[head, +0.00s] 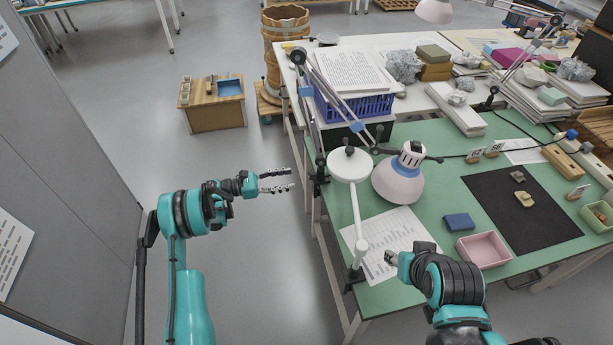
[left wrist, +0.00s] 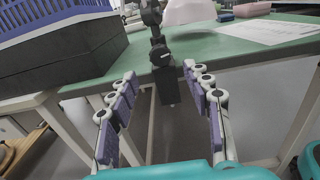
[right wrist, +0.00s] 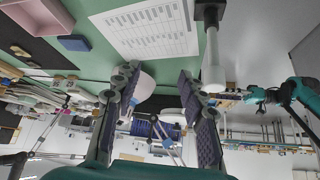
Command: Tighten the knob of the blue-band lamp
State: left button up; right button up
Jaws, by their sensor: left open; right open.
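The blue-band lamp has a pinkish-white shade (head: 396,184) and a jointed arm with blue bands (head: 357,127). Its dark clamp (head: 320,172) grips the left edge of the green table. In the left wrist view the clamp with its dark knob (left wrist: 160,54) shows straight ahead, beyond the fingertips. My left gripper (head: 289,180) is open and empty, left of the clamp and apart from it; its fingers (left wrist: 160,76) frame the clamp's lower part. My right gripper (head: 390,258) is open over the table's front, near the printed sheet; its fingers (right wrist: 158,78) hold nothing.
A white round-headed stand (head: 348,165) is clamped at the table's front left edge. A blue crate (head: 352,105) holds papers behind the lamp. A blue box (head: 458,222), pink tray (head: 484,250) and black mat (head: 522,210) lie right.

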aim_at(313, 175)
pick_arm(q)
jog(key=b+x, duration=0.2)
jog(key=x, duration=0.5)
jog(key=shift+d, duration=0.3)
jog(key=shift+f, duration=0.1)
grip_shut()
